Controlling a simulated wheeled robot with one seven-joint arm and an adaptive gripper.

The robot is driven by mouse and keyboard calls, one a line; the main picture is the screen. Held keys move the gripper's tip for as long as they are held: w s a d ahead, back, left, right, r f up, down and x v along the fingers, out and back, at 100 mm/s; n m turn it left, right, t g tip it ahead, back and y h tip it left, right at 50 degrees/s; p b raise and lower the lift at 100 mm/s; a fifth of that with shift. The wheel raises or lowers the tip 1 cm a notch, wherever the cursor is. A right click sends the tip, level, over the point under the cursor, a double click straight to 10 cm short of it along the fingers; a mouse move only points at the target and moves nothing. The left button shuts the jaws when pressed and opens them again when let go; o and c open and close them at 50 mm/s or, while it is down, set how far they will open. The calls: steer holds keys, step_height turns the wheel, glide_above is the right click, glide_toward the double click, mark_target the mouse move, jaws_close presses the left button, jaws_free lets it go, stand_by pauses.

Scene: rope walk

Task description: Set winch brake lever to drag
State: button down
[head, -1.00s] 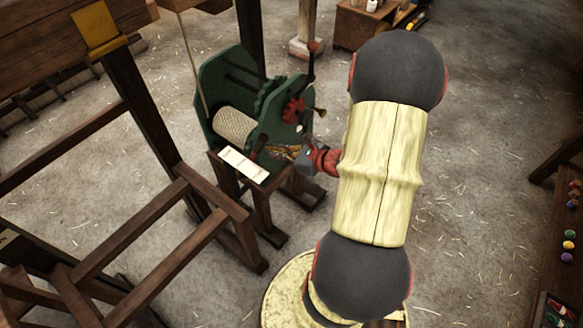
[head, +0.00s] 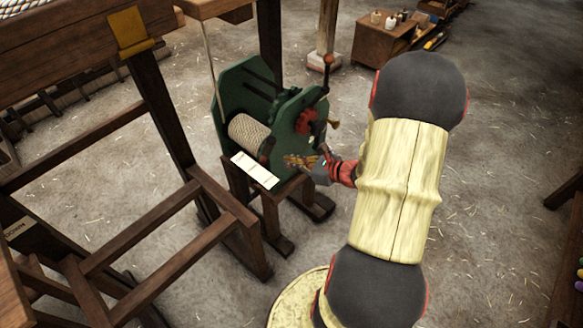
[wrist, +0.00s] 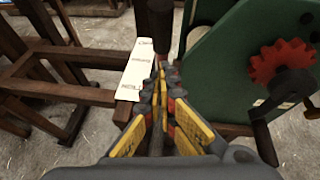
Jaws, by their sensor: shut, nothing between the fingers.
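The green winch (head: 291,108) stands on a wooden stand, with a rope drum (head: 249,137) on its near side. My gripper (head: 289,160) is shut and empty, also seen in the wrist view (wrist: 162,72). I cannot tell whether it touches the lever.
A red gear (wrist: 282,62) and a crank with a brown knob (head: 328,60) stick out on the winch's right side. A timber frame (head: 150,240) stands to the left. A wooden cabinet (head: 378,45) is at the back. The floor to the right is mostly clear.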

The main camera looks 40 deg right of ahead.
steer(key=p+v, duration=0.2)
steer(key=v, duration=0.8)
